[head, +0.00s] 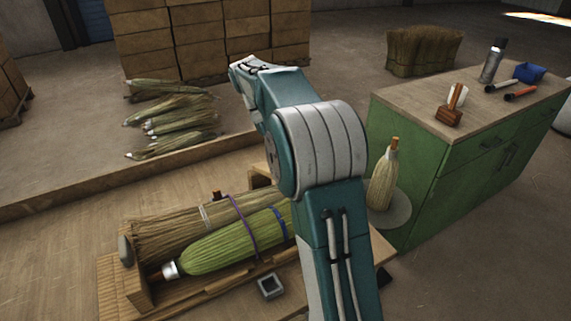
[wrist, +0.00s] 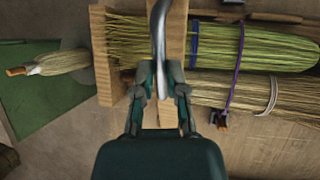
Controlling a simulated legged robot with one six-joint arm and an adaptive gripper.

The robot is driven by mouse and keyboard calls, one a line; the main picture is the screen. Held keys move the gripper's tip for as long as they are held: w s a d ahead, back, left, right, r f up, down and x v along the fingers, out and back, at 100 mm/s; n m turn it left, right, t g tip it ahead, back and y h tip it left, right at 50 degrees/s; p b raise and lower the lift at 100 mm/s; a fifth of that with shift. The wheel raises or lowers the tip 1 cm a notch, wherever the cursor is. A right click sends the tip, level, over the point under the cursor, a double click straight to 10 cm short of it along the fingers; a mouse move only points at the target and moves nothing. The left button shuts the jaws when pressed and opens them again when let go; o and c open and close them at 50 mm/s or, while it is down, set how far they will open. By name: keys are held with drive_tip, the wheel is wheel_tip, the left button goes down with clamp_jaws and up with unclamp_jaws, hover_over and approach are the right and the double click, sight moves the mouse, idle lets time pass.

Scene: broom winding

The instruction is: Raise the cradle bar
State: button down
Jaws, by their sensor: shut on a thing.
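In the wrist view my gripper (wrist: 162,85) is shut on the curved grey metal cradle bar (wrist: 159,28), which runs up from between the fingers over a wooden board. A green broom bundle (wrist: 262,48) with a blue band lies to the right of the bar, beside a tan bundle (wrist: 205,90). In the head view the green bundle (head: 225,242) and the tan bundle (head: 165,240) lie side by side in the wooden cradle (head: 140,290). My arm hides the gripper and bar there.
A purple strap (head: 242,224) crosses the bundles. A small square metal piece (head: 271,286) lies in front. A whisk broom (head: 383,180) stands by the green cabinet (head: 420,170), which holds a spray can (head: 492,60) and tools. Loose bundles (head: 170,115) lie on the floor behind.

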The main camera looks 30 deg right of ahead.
drive_tip(key=shift+w+r+g, duration=0.3)
drive_tip(key=shift+w+r, duration=0.25)
drive_tip(key=shift+w, duration=0.2)
